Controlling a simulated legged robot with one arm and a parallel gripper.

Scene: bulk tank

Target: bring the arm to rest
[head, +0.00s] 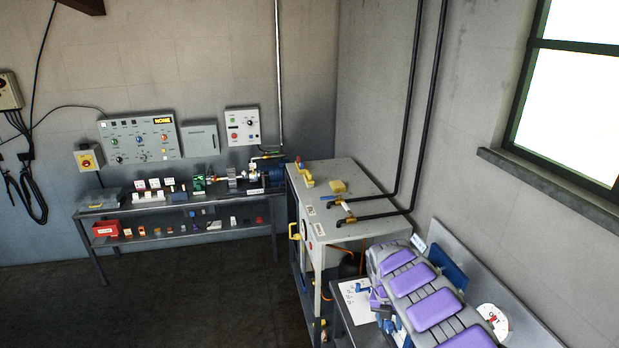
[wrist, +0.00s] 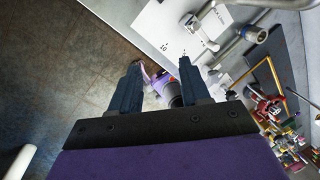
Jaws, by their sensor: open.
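My gripper (wrist: 160,72) shows in the wrist view with its two dark blue fingers apart. I see nothing held between them. Beyond the fingertips are the edge of a white sheet with print (wrist: 175,28) and a purple and grey shape that I cannot make out for certain. In the head view my purple and grey arm parts fill the lower right, over a small side table. I cannot pick out the fingers clearly there.
A grey tank cabinet (head: 345,185) with pipes stands in the corner. A two-shelf bench (head: 150,208) with small parts stands along the back wall, under control panels (head: 140,138). A white sheet (head: 356,300) lies on the side table. The dark floor (head: 170,295) at left is clear.

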